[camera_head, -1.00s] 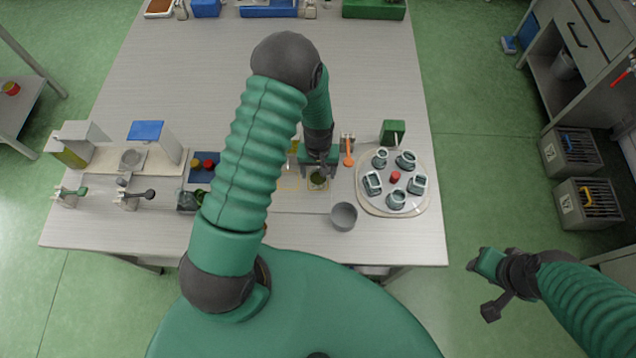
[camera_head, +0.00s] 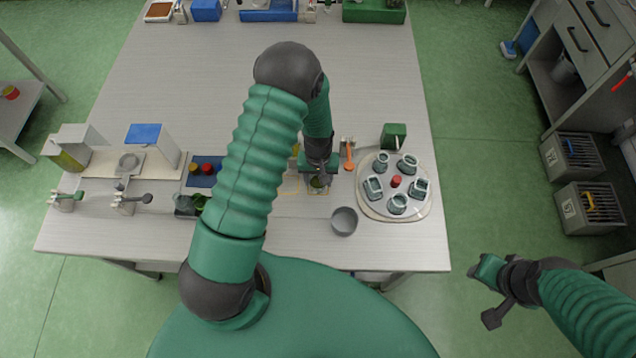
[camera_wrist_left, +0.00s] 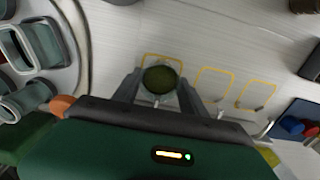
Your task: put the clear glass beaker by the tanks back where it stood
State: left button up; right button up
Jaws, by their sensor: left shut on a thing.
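My left gripper (camera_head: 319,186) is shut on a small round vessel with a dark green top, which I take to be the glass beaker (camera_wrist_left: 160,79). Its clear walls can hardly be made out. In the left wrist view the fingers hold it on both sides, over a yellow-outlined square (camera_wrist_left: 147,55) on the table. I cannot tell whether its base touches the table. Two more yellow outlines (camera_wrist_left: 214,82) lie beside it, empty. My right gripper (camera_head: 484,290) hangs off the table's right side, open and empty.
A round tray (camera_head: 366,203) with several glass vessels and a red knob stands to the right. A grey bowl (camera_head: 344,221) is near the front edge. An orange-handled tool (camera_head: 349,158) and a green box (camera_head: 394,135) stand behind. The table's far middle is clear.

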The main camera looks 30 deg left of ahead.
pick_arm(q)
jog(key=shift+s+r, duration=0.1)
jog(key=shift+s+d+p, duration=0.25)
jog(key=shift+s+d, duration=0.2)
jog(key=shift+s, duration=0.25)
jog(key=shift+s+d+p, duration=0.25)
jog(key=shift+s+d, duration=0.2)
jog(key=shift+s, duration=0.2)
notch_tip(320, 180, up, 6)
jog(key=p, duration=0.5)
jog(key=shift+r, duration=0.2)
